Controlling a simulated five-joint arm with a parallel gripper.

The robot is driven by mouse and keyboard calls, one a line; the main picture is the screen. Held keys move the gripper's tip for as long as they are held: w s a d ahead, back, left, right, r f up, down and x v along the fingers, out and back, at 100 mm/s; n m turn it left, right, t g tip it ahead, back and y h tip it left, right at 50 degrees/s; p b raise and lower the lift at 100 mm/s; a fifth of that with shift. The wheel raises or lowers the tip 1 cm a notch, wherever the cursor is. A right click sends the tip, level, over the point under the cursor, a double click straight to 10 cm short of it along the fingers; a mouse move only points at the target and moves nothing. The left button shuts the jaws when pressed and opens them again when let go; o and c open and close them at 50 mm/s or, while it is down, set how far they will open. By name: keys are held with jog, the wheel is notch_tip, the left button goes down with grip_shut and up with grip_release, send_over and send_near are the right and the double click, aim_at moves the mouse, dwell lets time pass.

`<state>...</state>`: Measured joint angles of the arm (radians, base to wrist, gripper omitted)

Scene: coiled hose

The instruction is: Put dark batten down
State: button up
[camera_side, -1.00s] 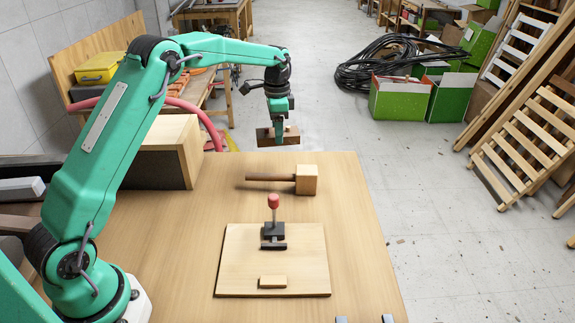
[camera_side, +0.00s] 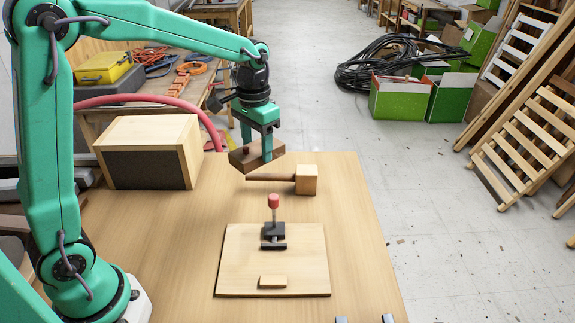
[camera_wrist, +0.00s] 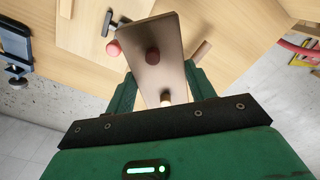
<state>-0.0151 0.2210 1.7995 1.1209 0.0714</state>
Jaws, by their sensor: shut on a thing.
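The dark batten (camera_side: 241,160) is a brown wooden bar held in my gripper (camera_side: 266,152), above the table's far edge. The wrist view shows the batten (camera_wrist: 148,36) between my fingers, with a dark reddish knob and a paler knob on its face. My gripper (camera_wrist: 155,95) is shut on it. In the side view the batten hangs just behind and left of the mallet (camera_side: 307,180); whether it touches anything below cannot be told. My fingers hide part of it.
A pale board (camera_side: 236,272) carries a red-knobbed clamp (camera_side: 273,202) and a small light block (camera_side: 272,282). A dark-fronted wooden box (camera_side: 150,168) stands at the table's back left. The table (camera_side: 360,250) is clear right of the board.

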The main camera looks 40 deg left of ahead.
jog(key=shift+s+d+r+n, duration=0.1)
jog(key=shift+s+d+n, duration=0.05)
jog(key=shift+s, duration=0.35)
jog(key=shift+s+d+n, duration=0.15)
jog(key=shift+s, duration=0.3)
jog(key=shift+d, duration=0.15)
jog(key=s+d+f+m, duration=0.4)
jog(key=s+d, duration=0.4)
jog(key=d, duration=0.5)
jog(key=s+d+f+m, duration=0.4)
jog(key=s+d, duration=0.5)
jog(key=d, duration=0.4)
jog(key=shift+m, duration=0.5)
jog(key=shift+f, duration=3.1)
jog(key=shift+a, duration=0.1)
